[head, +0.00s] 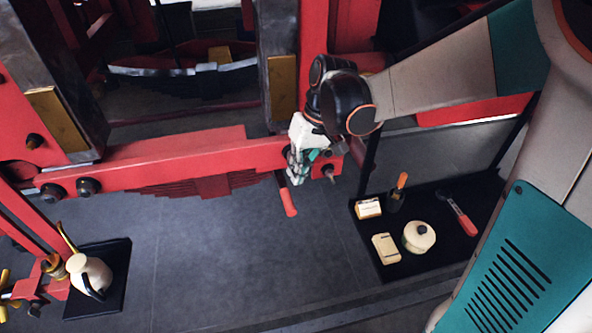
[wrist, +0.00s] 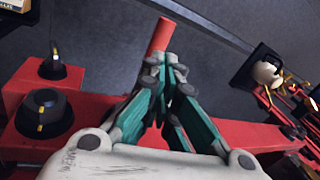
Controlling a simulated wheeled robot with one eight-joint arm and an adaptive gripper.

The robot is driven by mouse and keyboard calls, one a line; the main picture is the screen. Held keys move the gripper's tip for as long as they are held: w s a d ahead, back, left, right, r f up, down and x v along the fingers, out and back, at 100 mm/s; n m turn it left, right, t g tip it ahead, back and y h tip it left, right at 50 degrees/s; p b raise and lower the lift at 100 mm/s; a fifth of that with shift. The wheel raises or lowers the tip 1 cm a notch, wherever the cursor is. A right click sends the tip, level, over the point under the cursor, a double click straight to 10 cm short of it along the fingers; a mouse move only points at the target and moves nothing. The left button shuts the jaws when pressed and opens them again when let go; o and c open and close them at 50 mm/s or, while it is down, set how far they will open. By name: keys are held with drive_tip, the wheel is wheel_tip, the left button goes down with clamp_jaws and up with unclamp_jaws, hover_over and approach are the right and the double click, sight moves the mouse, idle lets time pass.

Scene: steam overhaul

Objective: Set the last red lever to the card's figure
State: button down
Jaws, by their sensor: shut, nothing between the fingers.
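A red-handled lever (head: 288,202) hangs from the red beam, tilted a little, its handle end low over the grey floor. In the wrist view, the red handle (wrist: 158,38) shows just beyond my fingertips, which hide its lower part. My gripper (head: 294,180) is shut with nothing between its fingers and is close beside the lever's upper part. Its fingers also show in the wrist view (wrist: 165,68). I cannot tell whether they touch the lever. A pale card-like piece (wrist: 15,5) is cut off at the wrist view's top left; no figure is readable.
Black knobs (wrist: 44,114) sit on the red beam (head: 180,165). A black tray (head: 440,245) at right holds a round cream pot (head: 419,237), small boxes (head: 386,248) and a red-handled tool (head: 460,214). A cream oil can (head: 90,276) stands at left. The floor between is clear.

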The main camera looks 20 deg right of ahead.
drive_tip(key=d+m+p, duration=0.4)
drive_tip(key=d+m, duration=0.5)
drive_tip(key=m, duration=1.1)
drive_tip(key=a+f, duration=0.6)
drive_tip(key=f, duration=0.3)
drive_tip(key=shift+s+a+f, duration=0.15)
drive_tip(key=shift+s+a, duration=0.25)
drive_tip(key=shift+s, duration=0.05)
